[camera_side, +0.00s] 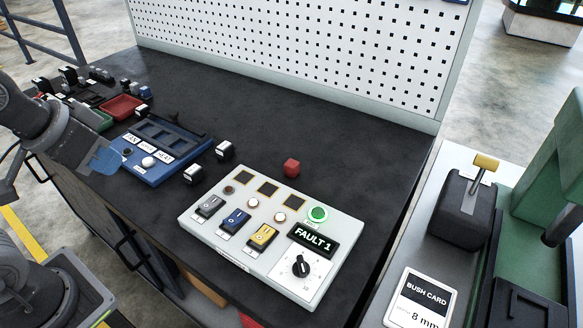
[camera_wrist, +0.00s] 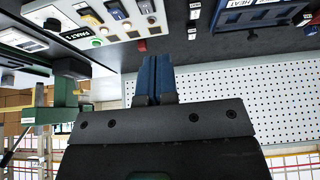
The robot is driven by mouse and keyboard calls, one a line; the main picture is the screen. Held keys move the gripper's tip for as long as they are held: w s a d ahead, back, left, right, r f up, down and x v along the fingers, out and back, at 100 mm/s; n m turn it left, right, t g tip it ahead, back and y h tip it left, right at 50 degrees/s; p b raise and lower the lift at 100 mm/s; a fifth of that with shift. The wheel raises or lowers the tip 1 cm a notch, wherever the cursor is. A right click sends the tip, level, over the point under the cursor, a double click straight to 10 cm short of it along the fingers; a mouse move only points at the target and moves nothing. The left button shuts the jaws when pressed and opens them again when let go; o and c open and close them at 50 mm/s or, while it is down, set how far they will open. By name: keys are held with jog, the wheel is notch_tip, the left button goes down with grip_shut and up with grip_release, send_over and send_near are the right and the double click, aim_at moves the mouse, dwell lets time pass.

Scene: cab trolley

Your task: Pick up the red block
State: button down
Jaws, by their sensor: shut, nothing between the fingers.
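My gripper (camera_side: 107,160) is at the left in the side view, over the near-left side of the table and well to the left of the block. In the wrist view its blue fingers (camera_wrist: 155,57) are together, with nothing between them.
The white panel (camera_side: 222,251) with switches and a "FAULT 1" display stands in front of the block. A blue panel (camera_side: 150,178) and black-and-white blocks (camera_side: 224,150) lie to the left. A pegboard (camera_side: 300,60) closes the back. The tabletop behind the block is bare.

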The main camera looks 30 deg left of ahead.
jog(key=c, duration=1.8)
grip_release()
jog(key=o, duration=1.1)
jog(key=shift+r, duration=0.1)
jog(key=w+d+r+n+g, duration=0.1)
jog(key=w+r+n, duration=0.3)
jog(key=w, duration=0.4)
jog(key=n+g, duration=0.5)
jog(key=n, duration=0.9)
send_over(292, 163)
notch_tip(292, 163, down, 12)
notch_tip(292, 163, down, 14)
jog(key=shift+r, duration=0.15)
